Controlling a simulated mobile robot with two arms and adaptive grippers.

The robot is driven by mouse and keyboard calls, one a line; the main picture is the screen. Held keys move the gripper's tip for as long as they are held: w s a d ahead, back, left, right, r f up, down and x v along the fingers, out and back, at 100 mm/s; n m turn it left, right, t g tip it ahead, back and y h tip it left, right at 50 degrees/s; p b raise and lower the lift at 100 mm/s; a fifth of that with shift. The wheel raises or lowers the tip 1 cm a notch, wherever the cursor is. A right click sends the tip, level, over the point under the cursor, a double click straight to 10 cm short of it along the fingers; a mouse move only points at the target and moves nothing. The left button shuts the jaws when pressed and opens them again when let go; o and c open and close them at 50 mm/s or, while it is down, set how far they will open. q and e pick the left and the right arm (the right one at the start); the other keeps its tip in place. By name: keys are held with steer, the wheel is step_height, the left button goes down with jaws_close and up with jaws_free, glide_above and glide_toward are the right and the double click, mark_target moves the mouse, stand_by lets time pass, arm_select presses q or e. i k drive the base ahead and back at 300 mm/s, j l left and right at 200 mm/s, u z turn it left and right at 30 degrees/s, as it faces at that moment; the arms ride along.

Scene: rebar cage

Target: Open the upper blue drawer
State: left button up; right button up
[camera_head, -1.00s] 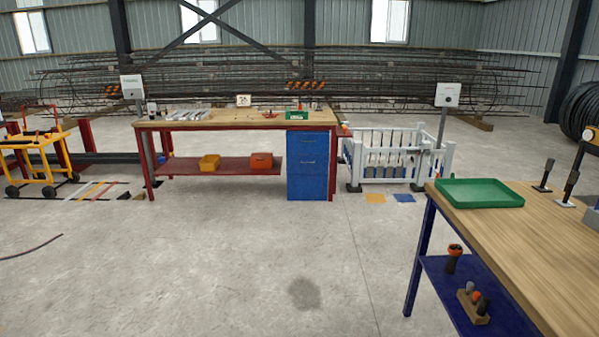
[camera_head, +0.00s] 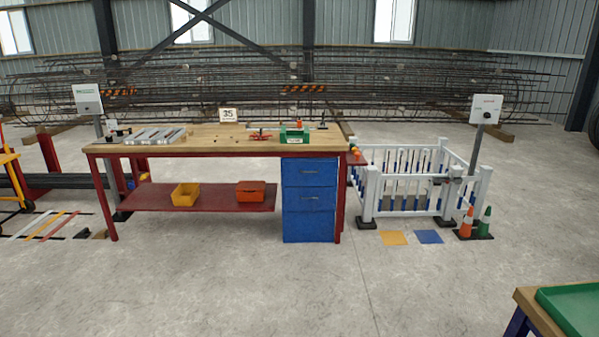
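A blue drawer cabinet (camera_head: 309,215) stands under the right end of a wooden-topped workbench (camera_head: 220,141) with red legs. Its upper blue drawer (camera_head: 309,173) looks shut, flush with the front, with a small handle near its top. Another drawer front (camera_head: 309,198) with a handle is below it. The cabinet is some distance ahead of me across the floor. Neither of my grippers shows in the head view.
Clear concrete floor (camera_head: 230,285) lies between me and the bench. A second table with a green tray (camera_head: 575,307) is at the lower right. A white railing (camera_head: 410,175) and cones (camera_head: 467,222) stand right of the bench. A yellow cart (camera_head: 12,180) is at the left.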

mark_target(308, 164)
steer(key=i+j, duration=0.1)
steer(key=i, duration=2.15)
steer(key=l+z, duration=0.05)
steer(key=l, duration=0.05)
